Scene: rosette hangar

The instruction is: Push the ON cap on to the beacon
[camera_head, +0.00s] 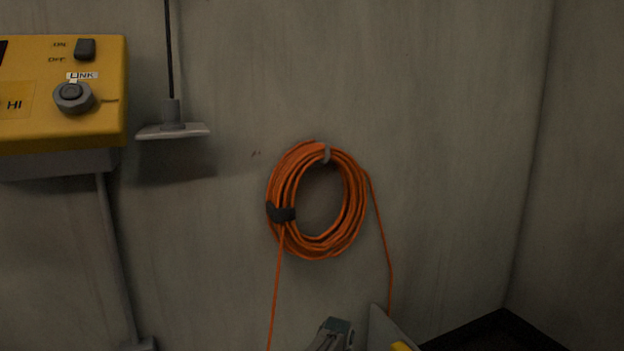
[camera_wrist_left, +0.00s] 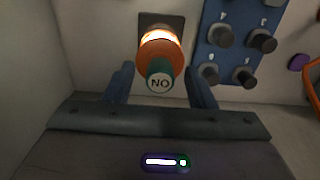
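In the left wrist view an orange beacon (camera_wrist_left: 162,58) with a glowing band stands out from a dark plate on the wall. A teal cap (camera_wrist_left: 160,69) with a white face lies in line with it, towards the camera. Its letters read NO in this view, as ON does upside down. I cannot tell whether cap and beacon touch. My left gripper (camera_wrist_left: 160,73) is open, with a blue-grey finger on either side of the cap and visible gaps between. Neither beacon nor cap shows in the head view. I do not see my right gripper.
A blue panel (camera_wrist_left: 239,39) with several dark knobs is beside the beacon on the right. The head view shows a yellow control box (camera_head: 30,115), a grey hanging fitting (camera_head: 172,130) and a coiled orange cable (camera_head: 353,220) on the wall.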

